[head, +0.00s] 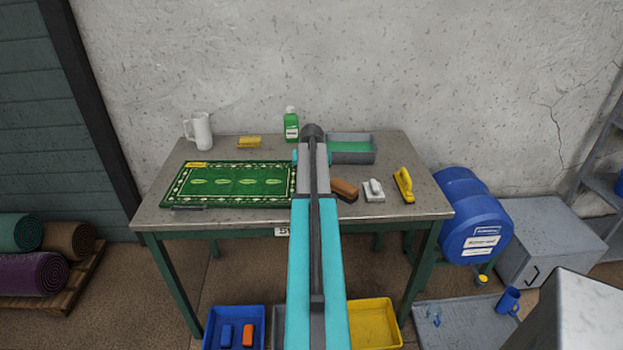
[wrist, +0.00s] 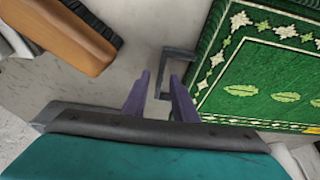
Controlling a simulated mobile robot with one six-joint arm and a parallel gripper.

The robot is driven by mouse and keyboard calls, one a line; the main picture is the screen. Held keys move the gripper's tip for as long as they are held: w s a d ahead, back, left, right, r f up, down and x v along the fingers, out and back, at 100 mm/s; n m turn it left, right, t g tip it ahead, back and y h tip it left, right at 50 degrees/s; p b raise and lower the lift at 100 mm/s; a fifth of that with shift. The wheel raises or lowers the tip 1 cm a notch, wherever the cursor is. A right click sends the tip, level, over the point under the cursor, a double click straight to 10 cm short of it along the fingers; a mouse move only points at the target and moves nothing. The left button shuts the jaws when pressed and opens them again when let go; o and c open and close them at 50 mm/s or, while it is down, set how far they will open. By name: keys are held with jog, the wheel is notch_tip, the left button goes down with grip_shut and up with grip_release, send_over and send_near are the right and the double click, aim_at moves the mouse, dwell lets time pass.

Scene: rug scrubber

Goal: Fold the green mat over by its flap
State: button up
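The green mat (head: 236,184), with a white patterned border and a row of leaf shapes, lies flat on the left of the table. In the wrist view, the mat (wrist: 265,70) fills the right side. A grey bracket-shaped handle (wrist: 165,62) sticks out beside its near edge; whether it is fixed to the mat is unclear. My gripper (wrist: 160,76) is open, its two purple fingers apart and pointing towards this handle, with nothing held. In the head view my arm hides the fingers and the mat's right end. A dark strip (head: 187,207) shows at the mat's front left edge.
On the table (head: 420,204) stand a white jug (head: 199,131), a yellow sponge (head: 249,142), a green bottle (head: 291,125) and a grey tray (head: 352,158). A brown brush (head: 345,190), a white-grey scrubber (head: 374,190) and a yellow brush (head: 404,185) lie right of my arm.

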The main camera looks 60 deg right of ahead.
grip_shut()
dwell(1.2)
